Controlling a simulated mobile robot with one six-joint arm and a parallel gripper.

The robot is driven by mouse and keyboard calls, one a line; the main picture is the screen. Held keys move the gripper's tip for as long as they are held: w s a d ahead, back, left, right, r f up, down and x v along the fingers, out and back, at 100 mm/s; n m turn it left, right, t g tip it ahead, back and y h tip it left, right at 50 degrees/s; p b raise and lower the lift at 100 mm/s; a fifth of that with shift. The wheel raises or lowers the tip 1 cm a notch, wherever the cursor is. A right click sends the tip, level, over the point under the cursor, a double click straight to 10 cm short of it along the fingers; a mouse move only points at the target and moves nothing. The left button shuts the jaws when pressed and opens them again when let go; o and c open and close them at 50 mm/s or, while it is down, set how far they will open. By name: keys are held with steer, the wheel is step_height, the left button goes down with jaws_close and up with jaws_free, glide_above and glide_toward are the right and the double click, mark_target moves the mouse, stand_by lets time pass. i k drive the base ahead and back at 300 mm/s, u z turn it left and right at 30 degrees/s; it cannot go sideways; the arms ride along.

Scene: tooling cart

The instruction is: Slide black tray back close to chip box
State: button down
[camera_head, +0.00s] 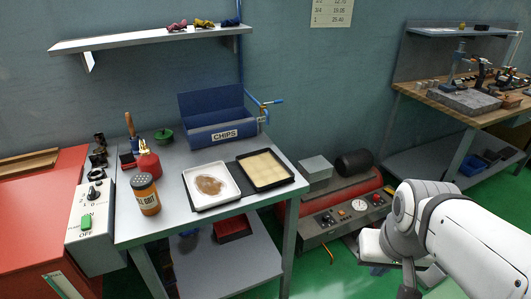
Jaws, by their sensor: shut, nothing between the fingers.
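The black tray (291,179) lies flat on the right part of the grey cart top, with a pale, gridded beige surface inside its dark rim. The blue chip box (194,136), labelled CHIPS, stands behind it at the back of the cart, its lid raised. A strip of bare cart top separates the tray from the box. My gripper (408,292) is at the bottom edge, right of the cart and well away from the tray. It is shut and empty, partly cut off by the frame.
A white tray (190,188) with a brown heap sits on a dark mat, just left of the black tray. An orange-brown jar (147,197), red oil can (148,163) and green-knobbed item (163,135) stand further left. A red compressor (340,203) stands right of the cart.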

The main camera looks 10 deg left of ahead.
mark_target(264, 170)
steer(key=i, duration=1)
steer(key=u, duration=0.05)
